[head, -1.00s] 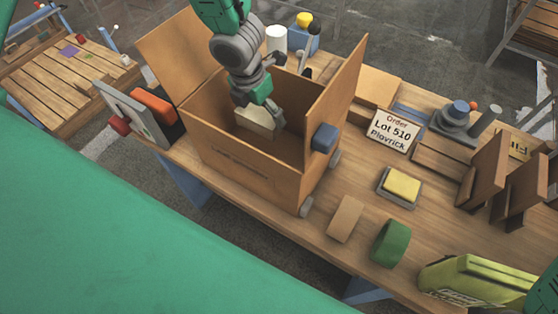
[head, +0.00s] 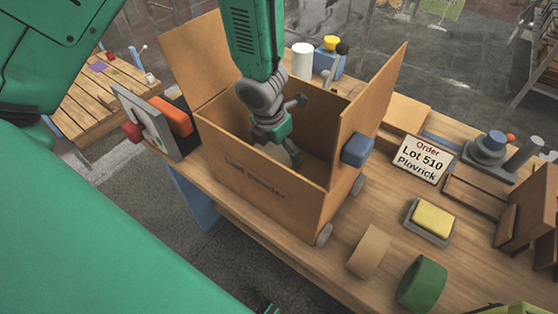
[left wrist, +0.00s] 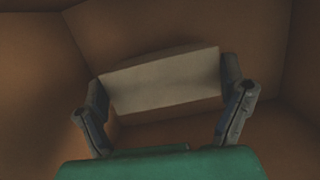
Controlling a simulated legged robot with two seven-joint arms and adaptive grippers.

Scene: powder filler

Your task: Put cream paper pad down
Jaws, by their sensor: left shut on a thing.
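The cream paper pad (left wrist: 162,82) is a pale block held across between the two fingers of my left gripper (left wrist: 165,92). In the head view, my left gripper (head: 286,146) reaches down inside the open cardboard box (head: 262,190), and only a small part of the pad shows below it. The box's front wall hides the lower part of the pad. In the left wrist view, brown box walls surround the pad. I cannot tell whether the pad touches the box floor. My right gripper is not in view.
The box flaps (head: 372,110) stand up at left and right. A blue block (head: 357,150) is on the right flap side.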

